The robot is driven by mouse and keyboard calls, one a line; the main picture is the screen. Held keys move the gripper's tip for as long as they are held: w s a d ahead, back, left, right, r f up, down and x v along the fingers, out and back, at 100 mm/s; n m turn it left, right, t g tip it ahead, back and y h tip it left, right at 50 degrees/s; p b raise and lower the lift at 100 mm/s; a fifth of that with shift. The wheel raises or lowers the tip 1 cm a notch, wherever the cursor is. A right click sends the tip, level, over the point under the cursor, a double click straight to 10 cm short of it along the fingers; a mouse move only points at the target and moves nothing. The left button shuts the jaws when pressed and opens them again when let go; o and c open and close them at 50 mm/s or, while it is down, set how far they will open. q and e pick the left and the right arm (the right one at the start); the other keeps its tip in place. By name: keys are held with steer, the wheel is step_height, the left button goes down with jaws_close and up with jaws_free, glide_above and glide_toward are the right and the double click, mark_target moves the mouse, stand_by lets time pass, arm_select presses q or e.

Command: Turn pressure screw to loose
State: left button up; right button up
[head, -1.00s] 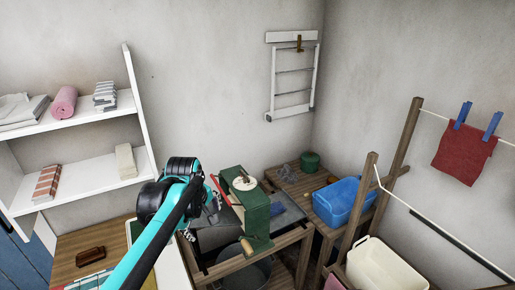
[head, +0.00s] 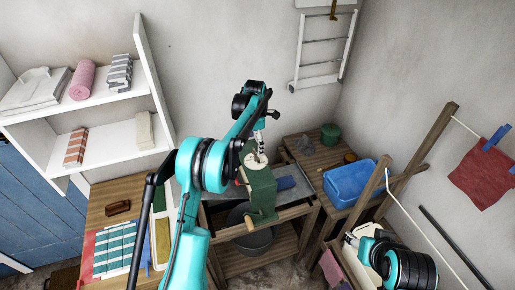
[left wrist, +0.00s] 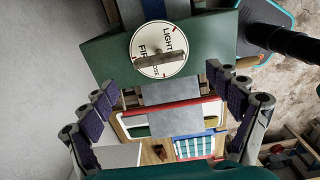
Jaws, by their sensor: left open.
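The pressure screw is a round white dial (head: 249,163) on top of the green wringer (head: 262,192). In the left wrist view the dial (left wrist: 171,41) carries printed words, including LIGHT, and a dark bar handle (left wrist: 160,59) lies across it. My left gripper (head: 259,150) is above the dial, pointing down. In the left wrist view its fingers (left wrist: 160,88) are spread wide and empty, and the dial shows towards the top of the gap. I cannot tell the height between them. My right gripper (head: 350,240) is at the lower right, over the cream bin; its jaws are too small to read.
A blue tub (head: 347,184) and a green pot (head: 330,135) stand on the wooden bench to the right. A dark basin (head: 254,238) sits below the wringer. The wooden drying frame (head: 441,125) stands at the right. A table with striped cloth (head: 114,247) is at left.

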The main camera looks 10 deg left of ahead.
mark_target(256, 153)
arm_select(q)
steer(key=f, duration=0.4)
steer(key=shift+w+f, duration=0.1)
steer(key=shift+w, duration=0.1)
steer(key=shift+s+f, duration=0.1)
steer(key=shift+f, duration=0.3)
steer(key=c, duration=1.2)
